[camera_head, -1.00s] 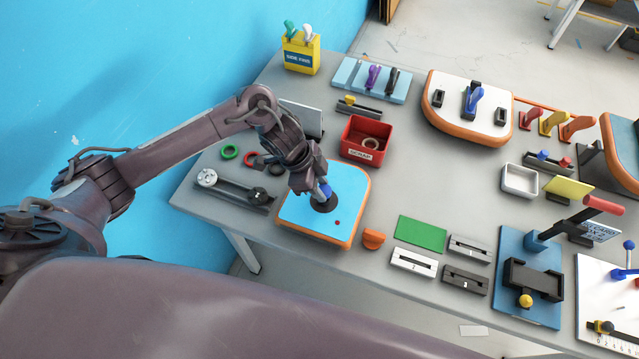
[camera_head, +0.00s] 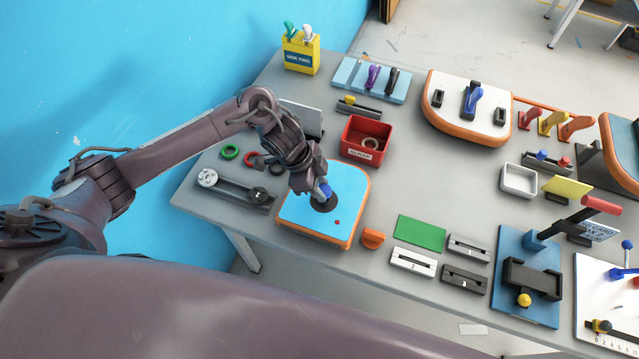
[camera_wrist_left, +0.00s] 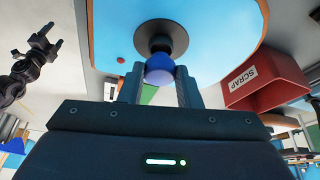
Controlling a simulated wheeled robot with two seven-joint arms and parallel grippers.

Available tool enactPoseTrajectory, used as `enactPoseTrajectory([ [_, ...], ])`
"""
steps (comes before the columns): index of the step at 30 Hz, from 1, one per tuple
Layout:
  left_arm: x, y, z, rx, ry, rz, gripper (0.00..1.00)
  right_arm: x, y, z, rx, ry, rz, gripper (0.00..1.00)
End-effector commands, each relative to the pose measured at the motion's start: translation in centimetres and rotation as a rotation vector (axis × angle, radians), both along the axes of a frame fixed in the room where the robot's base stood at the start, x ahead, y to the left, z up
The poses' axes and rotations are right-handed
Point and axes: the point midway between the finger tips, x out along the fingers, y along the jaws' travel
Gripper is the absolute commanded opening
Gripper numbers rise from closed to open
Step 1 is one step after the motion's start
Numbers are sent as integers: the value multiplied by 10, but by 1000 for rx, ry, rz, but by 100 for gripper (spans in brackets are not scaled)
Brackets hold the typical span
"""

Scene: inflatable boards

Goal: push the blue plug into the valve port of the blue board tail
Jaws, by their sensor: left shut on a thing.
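The blue board tail (camera_head: 351,196) lies on the table with an orange edge, and a dark round valve port (camera_head: 323,204) sits on its top. My left gripper (camera_head: 322,190) is directly over the port and shut on the blue plug (camera_head: 327,192). In the left wrist view the blue plug (camera_wrist_left: 159,69) is between the fingertips (camera_wrist_left: 160,75), against the dark port ring (camera_wrist_left: 161,36). How deep the plug sits in the port is hidden. My right gripper does not show in the head view; a dark gripper (camera_wrist_left: 40,45) at the left of the wrist view appears to be it, jaws apart.
A red scrap box (camera_head: 365,140) stands close behind the board tail. A slotted dark fixture (camera_head: 235,188) and coloured rings (camera_head: 230,152) lie to its left. An orange piece (camera_head: 373,238) and a green pad (camera_head: 422,233) lie to its right.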

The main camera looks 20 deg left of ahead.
Motion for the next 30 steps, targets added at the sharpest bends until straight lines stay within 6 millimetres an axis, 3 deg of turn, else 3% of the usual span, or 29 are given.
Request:
enactPoseTrajectory([
  [30, 0, 0, -13, 0, 1, 0, 9, 0, -2, -5, -2, 1, 1, 70],
])
